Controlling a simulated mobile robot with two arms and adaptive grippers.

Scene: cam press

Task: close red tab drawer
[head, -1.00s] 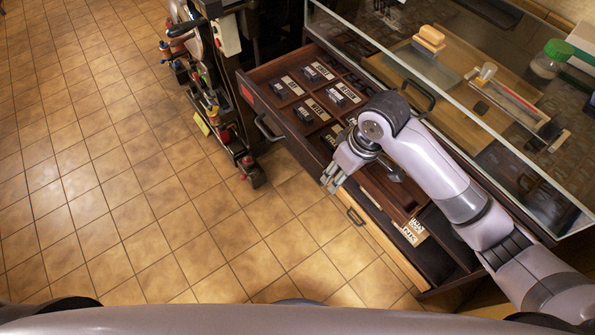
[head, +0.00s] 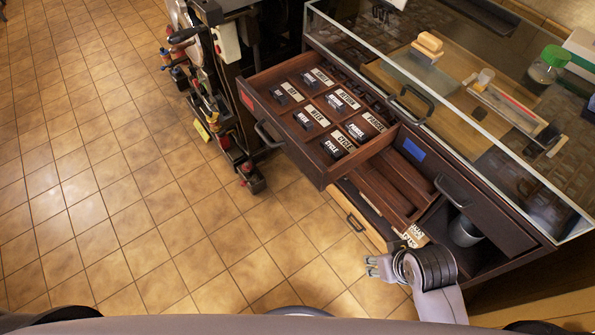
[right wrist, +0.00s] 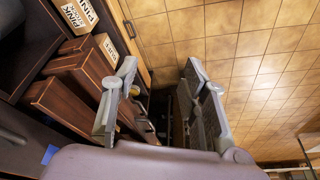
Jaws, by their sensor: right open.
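The red tab drawer (head: 285,132) is pulled out of the dark wooden cabinet in the head view. Its front carries a red tab (head: 248,101) at the left end and a dark bar handle (head: 268,133). Several labelled dark blocks lie inside in compartments. My right gripper (head: 372,266) is open and empty, below and to the right of the drawer, apart from it, over the floor near the cabinet's lower front. In the right wrist view its open fingers (right wrist: 158,85) have floor and dark wood between and behind them. My left gripper is not in view.
A drawer with a blue tab (head: 414,149) sits flush at right. Below is a light wooden front with a handle (head: 355,222), with wooden trays and lettered boxes (head: 413,236) near it. A glass-topped case covers the cabinet. A tool rack (head: 215,125) stands left; tiled floor is clear.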

